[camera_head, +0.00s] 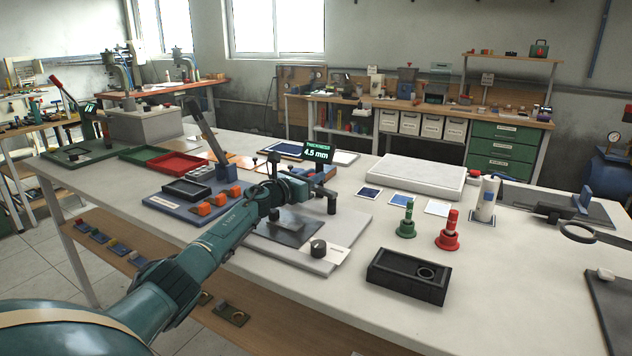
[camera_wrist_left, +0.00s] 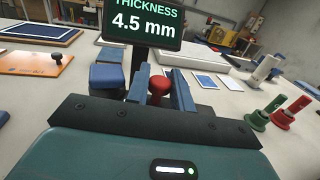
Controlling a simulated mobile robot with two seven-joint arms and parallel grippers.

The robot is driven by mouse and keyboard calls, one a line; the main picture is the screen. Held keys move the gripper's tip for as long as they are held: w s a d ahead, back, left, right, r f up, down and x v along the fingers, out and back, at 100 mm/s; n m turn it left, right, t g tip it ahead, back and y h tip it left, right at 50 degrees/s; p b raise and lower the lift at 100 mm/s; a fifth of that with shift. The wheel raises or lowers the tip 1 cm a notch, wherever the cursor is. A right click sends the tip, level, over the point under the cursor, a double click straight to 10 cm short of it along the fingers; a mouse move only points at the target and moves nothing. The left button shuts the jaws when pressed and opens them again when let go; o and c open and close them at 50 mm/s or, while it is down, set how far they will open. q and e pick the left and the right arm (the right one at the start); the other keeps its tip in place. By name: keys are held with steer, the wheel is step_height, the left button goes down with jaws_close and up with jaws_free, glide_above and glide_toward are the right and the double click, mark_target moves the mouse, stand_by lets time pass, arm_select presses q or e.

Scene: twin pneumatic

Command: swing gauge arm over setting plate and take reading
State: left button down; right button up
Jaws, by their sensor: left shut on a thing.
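The gauge's dark display (camera_head: 317,150) reads "THICKNESS 4.5 mm"; it also shows large in the left wrist view (camera_wrist_left: 146,22). My left gripper (camera_head: 302,180) is just below the display in the head view. In the left wrist view its blue fingers are shut on a red knob (camera_wrist_left: 159,88), which appears to be the gauge arm's handle. A dark flat plate (camera_head: 284,232) lies on a grey base (camera_head: 345,226) below the gripper. I cannot tell which part is the setting plate. The gripper and my forearm hide much of the gauge arm. My right gripper is not in view.
A black tray with a ring (camera_head: 408,277) stands at the front. Green (camera_head: 407,222) and red (camera_head: 448,232) stamp-like tools stand right of the gauge. Orange blocks (camera_head: 204,208) sit on a blue board to the left. A pale slab (camera_head: 418,175) lies behind.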

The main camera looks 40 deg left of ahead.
arm_select(q)
steer(key=shift+a+r, duration=0.1)
steer(key=shift+r, duration=0.05)
steer(key=c, duration=1.6)
jaws_free()
steer(key=s, duration=1.1)
steer(key=shift+s+a+f, duration=0.2)
steer(key=shift+a, duration=0.1)
steer(key=shift+s+r, duration=0.2)
steer(key=shift+s, duration=0.7)
